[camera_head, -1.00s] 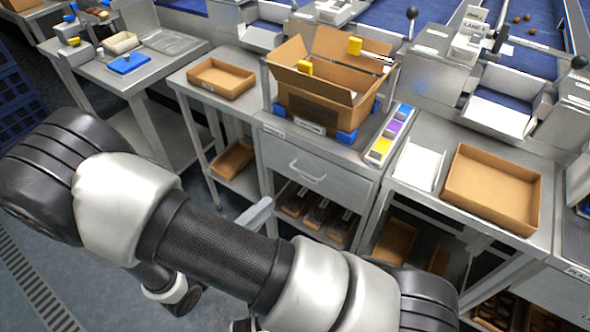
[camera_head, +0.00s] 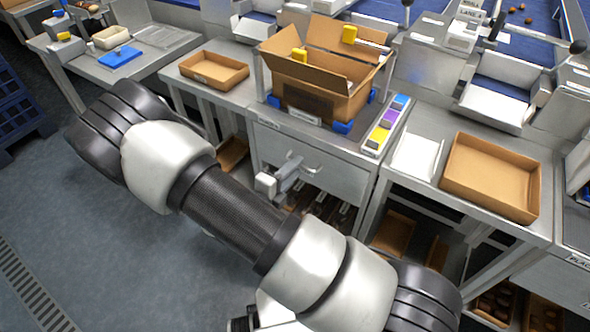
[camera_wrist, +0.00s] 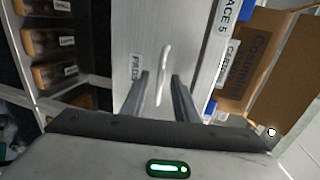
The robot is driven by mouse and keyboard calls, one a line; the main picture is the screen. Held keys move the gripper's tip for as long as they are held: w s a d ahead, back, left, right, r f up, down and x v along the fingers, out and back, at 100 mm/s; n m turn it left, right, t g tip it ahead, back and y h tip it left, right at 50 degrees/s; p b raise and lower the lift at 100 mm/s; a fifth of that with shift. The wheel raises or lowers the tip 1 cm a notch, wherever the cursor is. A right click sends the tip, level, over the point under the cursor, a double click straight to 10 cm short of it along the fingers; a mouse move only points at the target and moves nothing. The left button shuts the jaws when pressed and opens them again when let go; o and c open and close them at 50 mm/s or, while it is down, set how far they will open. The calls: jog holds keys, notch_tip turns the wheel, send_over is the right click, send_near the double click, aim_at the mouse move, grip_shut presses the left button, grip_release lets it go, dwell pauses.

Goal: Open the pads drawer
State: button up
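The pads drawer has a plain grey front (camera_head: 338,176) under the bench with the carton, and it looks closed. Its bar handle (camera_head: 312,169) is partly covered by my gripper (camera_head: 293,172) in the head view. In the wrist view, the drawer front (camera_wrist: 205,50) carries a PADS label (camera_wrist: 136,66), and the pale handle (camera_wrist: 164,68) lies between the two fingers of my gripper (camera_wrist: 161,84). The fingers are apart with a gap on each side of the handle. I cannot tell how deep the handle sits between them.
An open carton (camera_head: 325,85) with yellow items stands above the drawer. A strip of coloured blocks (camera_head: 385,125) lies right of the carton. A brown tray (camera_head: 490,178) is on the right bench.

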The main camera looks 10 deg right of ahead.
jog(key=shift+w+d+f, duration=0.1)
jog(key=shift+w+d, duration=0.2)
jog(key=shift+d, duration=0.05)
jog(key=shift+c, duration=0.3)
grip_shut()
dwell(1.0)
